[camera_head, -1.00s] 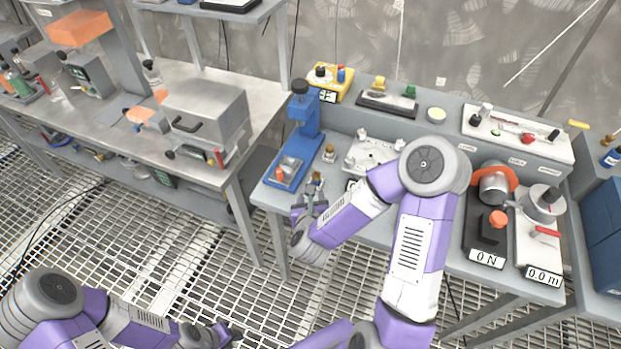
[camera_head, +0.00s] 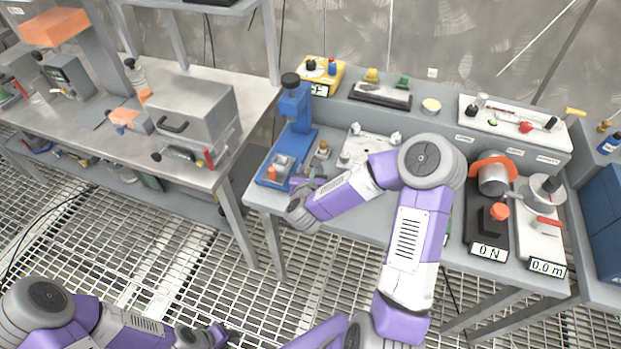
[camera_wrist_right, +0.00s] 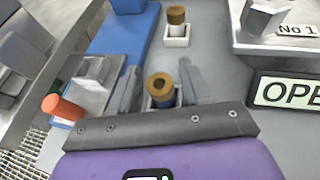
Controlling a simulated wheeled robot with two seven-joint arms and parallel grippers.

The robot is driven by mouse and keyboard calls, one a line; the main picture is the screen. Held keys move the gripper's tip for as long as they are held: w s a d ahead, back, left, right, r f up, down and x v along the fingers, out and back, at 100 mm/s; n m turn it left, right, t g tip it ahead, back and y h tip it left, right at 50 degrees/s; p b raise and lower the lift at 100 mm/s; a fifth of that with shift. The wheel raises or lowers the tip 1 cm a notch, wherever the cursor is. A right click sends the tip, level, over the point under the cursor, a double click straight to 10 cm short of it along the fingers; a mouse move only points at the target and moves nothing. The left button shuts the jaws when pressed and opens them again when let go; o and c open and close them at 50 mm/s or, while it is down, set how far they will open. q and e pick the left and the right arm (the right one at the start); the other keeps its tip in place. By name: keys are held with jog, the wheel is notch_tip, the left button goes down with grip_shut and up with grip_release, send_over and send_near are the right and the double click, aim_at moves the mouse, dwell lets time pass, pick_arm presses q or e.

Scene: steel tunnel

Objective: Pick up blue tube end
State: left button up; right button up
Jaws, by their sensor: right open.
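The blue tube end (camera_wrist_right: 162,92) is a short upright cylinder with a brass-coloured, hollow top and a blue band below. It stands in a small pale holder in the right wrist view. My right gripper (camera_wrist_right: 160,92) is open, with one finger on each side of it; I cannot tell whether either finger touches it. In the head view my right gripper (camera_head: 308,188) is low over the bench's left end, and the tube end is not clear there. My left gripper (camera_head: 218,337) is at the bottom, away from the bench; its jaw gap is too small to read.
Another brass-topped piece (camera_wrist_right: 177,18) stands in a square holder just behind. A blue press (camera_head: 294,125) is to the left, with an orange knob (camera_wrist_right: 60,108) near my fingers. A white plate (camera_head: 372,142) and an "OPEN"-like display (camera_wrist_right: 290,90) are to the right.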

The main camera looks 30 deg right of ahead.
grip_shut()
